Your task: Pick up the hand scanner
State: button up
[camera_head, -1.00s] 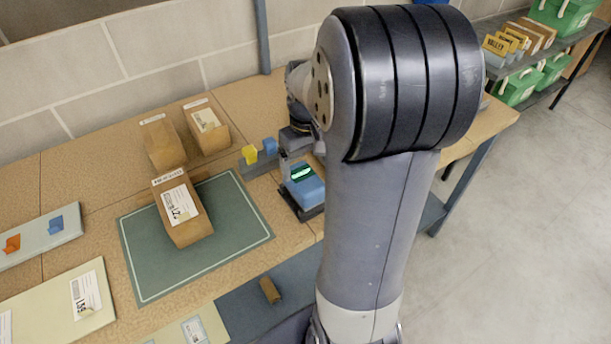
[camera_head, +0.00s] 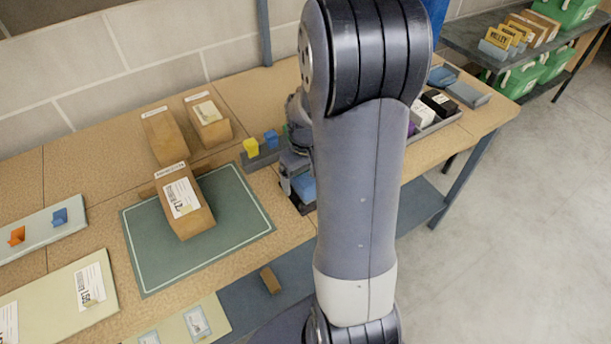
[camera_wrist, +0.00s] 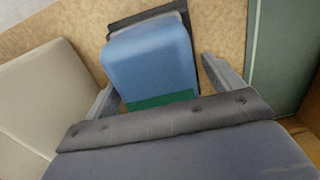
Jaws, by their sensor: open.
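The hand scanner appears as a blue body with a green screen patch. In the head view the scanner (camera_head: 303,187) sits in a dark cradle (camera_head: 291,199) on the table, mostly hidden by my arm. In the wrist view the scanner (camera_wrist: 152,60) lies between the two grey fingers, with the dark cradle edge (camera_wrist: 125,22) behind it. My gripper (camera_wrist: 160,74) is open, with one finger on each side of the scanner and a visible gap at the right finger. I cannot tell whether the left finger touches it. My gripper is largely hidden in the head view.
A green mat (camera_head: 150,262) with a brown carton (camera_head: 195,222) lies to the left. A grey holder with yellow and blue pieces (camera_head: 262,157) stands close beside the scanner.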

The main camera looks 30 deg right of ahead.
jog(key=shift+f, duration=0.25)
jog(key=shift+c, duration=0.5)
jog(key=c, duration=1.1)
jog(key=shift+c, duration=0.2)
